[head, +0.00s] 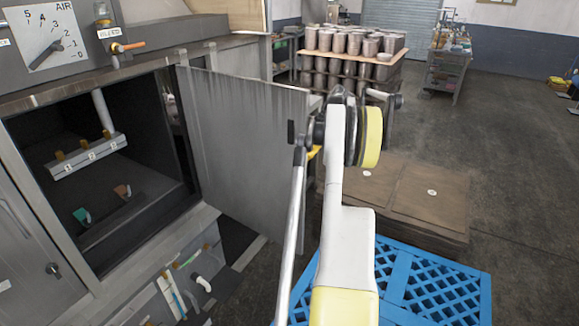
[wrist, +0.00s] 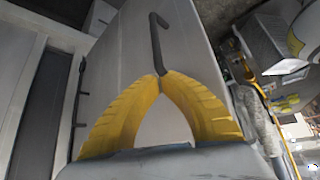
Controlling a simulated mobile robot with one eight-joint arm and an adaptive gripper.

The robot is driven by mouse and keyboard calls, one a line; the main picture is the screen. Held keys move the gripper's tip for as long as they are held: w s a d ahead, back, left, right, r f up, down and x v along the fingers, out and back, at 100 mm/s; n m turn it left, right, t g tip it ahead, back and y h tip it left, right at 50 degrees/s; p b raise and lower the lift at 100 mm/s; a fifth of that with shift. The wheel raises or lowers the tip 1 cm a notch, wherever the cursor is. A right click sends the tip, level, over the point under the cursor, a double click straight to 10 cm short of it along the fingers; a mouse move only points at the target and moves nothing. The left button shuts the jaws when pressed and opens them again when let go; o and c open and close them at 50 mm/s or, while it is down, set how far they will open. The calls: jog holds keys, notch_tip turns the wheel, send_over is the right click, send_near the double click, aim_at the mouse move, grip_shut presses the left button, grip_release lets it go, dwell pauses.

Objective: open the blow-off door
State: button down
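The blow-off door (head: 245,140) is a grey, streaked metal panel. It stands swung out from the dark opening (head: 90,150) of the grey cabinet, at a wide angle. In the wrist view its pale face (wrist: 120,50) fills the middle. A dark bent bar handle (wrist: 157,40) runs down that face to my fingertips. My gripper (head: 314,152) is at the door's free edge, partly hidden by my arm. In the wrist view the yellow fingers of my gripper (wrist: 160,76) come together at the handle's lower end and appear closed on it; the exact contact is hard to see.
A blue plastic pallet (head: 430,285) lies on the floor right of the door, with brown boxes (head: 400,195) behind it. Stacked metal cans (head: 350,45) stand farther back. A pressure dial (head: 50,35) sits above the opening. Open floor (head: 520,150) lies to the right.

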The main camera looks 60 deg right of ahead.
jog(key=shift+d, duration=0.4)
jog(key=shift+d+r, duration=0.1)
jog(key=v, duration=0.7)
jog(key=shift+s, duration=0.1)
